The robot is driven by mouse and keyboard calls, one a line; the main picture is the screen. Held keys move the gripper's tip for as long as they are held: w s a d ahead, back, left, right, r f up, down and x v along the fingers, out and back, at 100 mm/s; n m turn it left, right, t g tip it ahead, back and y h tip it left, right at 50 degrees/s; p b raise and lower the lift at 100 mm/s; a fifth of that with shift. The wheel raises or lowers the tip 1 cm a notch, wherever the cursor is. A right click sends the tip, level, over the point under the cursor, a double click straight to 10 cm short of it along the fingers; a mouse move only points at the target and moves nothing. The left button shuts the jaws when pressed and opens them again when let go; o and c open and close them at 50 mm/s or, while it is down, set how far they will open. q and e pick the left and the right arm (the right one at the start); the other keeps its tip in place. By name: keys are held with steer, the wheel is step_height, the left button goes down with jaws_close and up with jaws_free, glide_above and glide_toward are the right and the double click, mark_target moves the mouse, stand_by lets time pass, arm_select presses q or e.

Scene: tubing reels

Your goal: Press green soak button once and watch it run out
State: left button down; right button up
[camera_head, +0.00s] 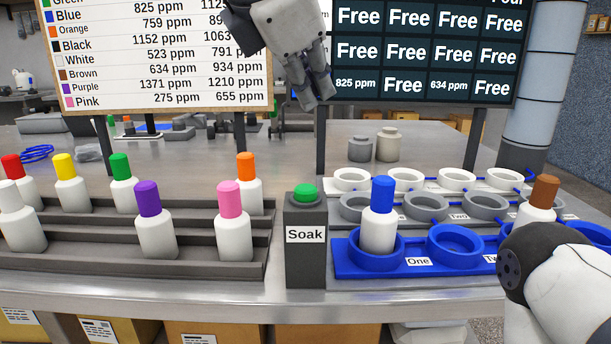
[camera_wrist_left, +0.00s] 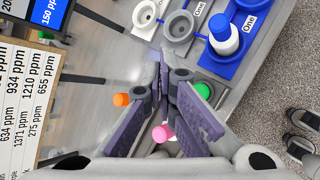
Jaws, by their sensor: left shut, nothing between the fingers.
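The green soak button (camera_head: 306,192) sits on top of a dark grey box labelled "Soak" (camera_head: 306,250) at the front of the bench. My left gripper (camera_head: 318,100) is shut and empty, pointing down, and shows above the button in the head view, apart from it. In the left wrist view the green button (camera_wrist_left: 203,91) lies just right of the shut fingers (camera_wrist_left: 168,75). A blue-capped bottle (camera_head: 379,225) stands in the blue ring labelled "One". My right gripper is out of view; only my right arm shows at lower right.
Capped bottles, such as the pink (camera_head: 234,230) and purple (camera_head: 155,230), stand along a dark rack (camera_head: 120,262) left of the box. A brown-capped bottle (camera_head: 537,205) stands at right by my arm. A display (camera_head: 420,50) reads "825 ppm", "634 ppm" and several "Free".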

mark_target(311, 189)
arm_select(q)
steer(key=shift+s+f, duration=0.15)
steer(key=shift+f, duration=4.3)
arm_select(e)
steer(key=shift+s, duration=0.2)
arm_select(q)
steer(key=shift+f, duration=0.15)
steer(key=shift+f, duration=0.3)
